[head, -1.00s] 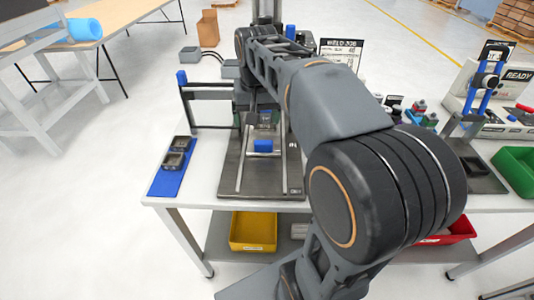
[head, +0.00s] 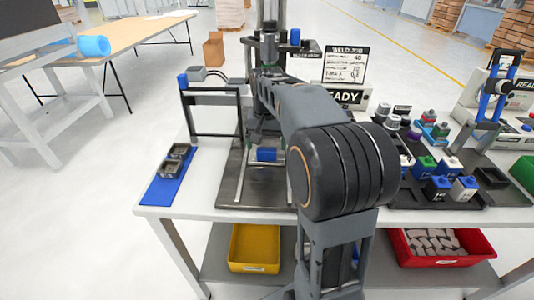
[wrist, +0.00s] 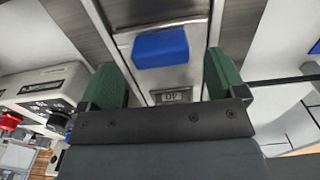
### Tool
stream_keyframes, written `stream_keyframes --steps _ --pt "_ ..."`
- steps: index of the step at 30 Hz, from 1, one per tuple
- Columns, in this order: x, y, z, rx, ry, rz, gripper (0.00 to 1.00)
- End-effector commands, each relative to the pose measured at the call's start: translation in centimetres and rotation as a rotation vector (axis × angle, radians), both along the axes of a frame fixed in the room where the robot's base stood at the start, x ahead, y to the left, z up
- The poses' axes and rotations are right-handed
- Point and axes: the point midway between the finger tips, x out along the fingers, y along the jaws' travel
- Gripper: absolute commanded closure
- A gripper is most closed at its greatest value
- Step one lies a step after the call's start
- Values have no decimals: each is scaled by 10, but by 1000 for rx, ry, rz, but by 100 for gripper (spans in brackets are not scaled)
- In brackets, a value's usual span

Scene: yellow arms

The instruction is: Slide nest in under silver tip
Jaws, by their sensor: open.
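The nest's blue handle (head: 266,154) shows in the head view on a slide between two silver rails on a dark base plate (head: 262,190). In the wrist view the blue handle (wrist: 160,47) lies ahead of my gripper (wrist: 163,76), roughly in line with the gap between the green fingers. My gripper is open and empty, and no contact with the handle shows. A small plate marked "40" (wrist: 172,97) shows between the fingers. The rear of the slide and the silver tip are hidden behind my arm or too small to make out.
A black frame with a blue knob (head: 183,81) stands left of the rails. A blue mat (head: 166,185) holds two dark nests. A weld job sign (head: 345,63) stands behind my arm. A dark tray (head: 460,198) with several small blocks lies on the right.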

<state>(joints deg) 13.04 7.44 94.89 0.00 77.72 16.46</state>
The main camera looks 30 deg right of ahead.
Motion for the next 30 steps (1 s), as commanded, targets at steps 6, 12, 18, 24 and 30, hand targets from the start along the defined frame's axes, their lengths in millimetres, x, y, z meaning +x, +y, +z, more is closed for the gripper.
stream_keyframes --steps 6,12,18,24,30 --pt "0 0 -24 0 0 1 11" --pt "0 0 -31 0 -1 1 11" --pt "0 0 -32 0 -1 1 11" --pt "0 0 -32 0 -1 1 23" --pt "0 0 -31 0 -1 0 42"
